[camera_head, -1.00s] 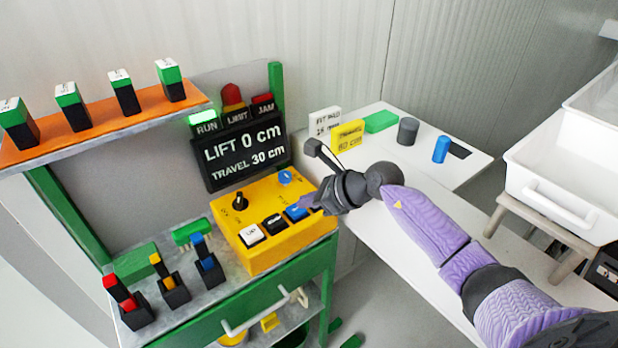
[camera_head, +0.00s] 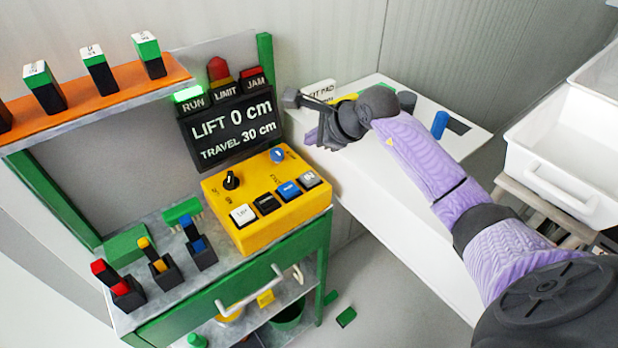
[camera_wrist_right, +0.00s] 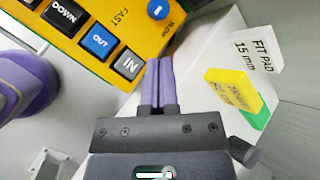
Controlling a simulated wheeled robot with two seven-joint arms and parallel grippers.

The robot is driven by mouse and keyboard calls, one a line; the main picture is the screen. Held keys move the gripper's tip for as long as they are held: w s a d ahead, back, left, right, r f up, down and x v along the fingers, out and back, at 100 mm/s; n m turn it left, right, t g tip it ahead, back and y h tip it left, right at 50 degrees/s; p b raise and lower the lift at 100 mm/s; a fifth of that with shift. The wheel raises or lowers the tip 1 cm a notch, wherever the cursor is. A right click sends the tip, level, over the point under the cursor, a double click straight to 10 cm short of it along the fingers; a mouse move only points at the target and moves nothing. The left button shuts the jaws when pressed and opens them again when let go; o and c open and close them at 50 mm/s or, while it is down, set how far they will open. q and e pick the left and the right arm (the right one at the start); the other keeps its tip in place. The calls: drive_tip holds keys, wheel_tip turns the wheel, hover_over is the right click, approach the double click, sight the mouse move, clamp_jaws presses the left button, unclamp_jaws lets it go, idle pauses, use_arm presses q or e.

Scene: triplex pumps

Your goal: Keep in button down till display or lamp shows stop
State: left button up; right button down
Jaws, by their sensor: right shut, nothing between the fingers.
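The yellow control box (camera_head: 265,200) on the bench carries a white UP button, a black DOWN button, a blue OUT button (camera_head: 288,190) and a grey IN button (camera_head: 309,179). The IN button also shows in the right wrist view (camera_wrist_right: 128,65). My right gripper (camera_head: 312,137) is shut and empty, raised beyond the box's right end. In the wrist view its fingertips (camera_wrist_right: 160,62) are just right of the IN button, apparently apart from it. The black display (camera_head: 230,130) reads LIFT 0 cm, TRAVEL 30 cm. The green RUN lamp (camera_head: 187,94) glows; the LIMIT lamp (camera_head: 218,70) and JAM lamp (camera_head: 251,73) look unlit. My left gripper is out of view.
A black selector knob (camera_head: 231,180) and a blue dial (camera_head: 278,155) stand on the box. A white table (camera_head: 385,190) holds a fit pad sign, a yellow block (camera_wrist_right: 232,90) and a blue cylinder (camera_head: 440,124). Small switches stand left of the box.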

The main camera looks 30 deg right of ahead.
sight(313, 177)
wheel_tip(313, 177, down, 7)
drive_tip(key=b, duration=0.5)
drive_tip(key=shift+f, duration=0.15)
idle(0.9)
idle(0.6)
drive_tip(key=shift+f+b, duration=0.3)
drive_tip(key=shift+f, duration=0.05)
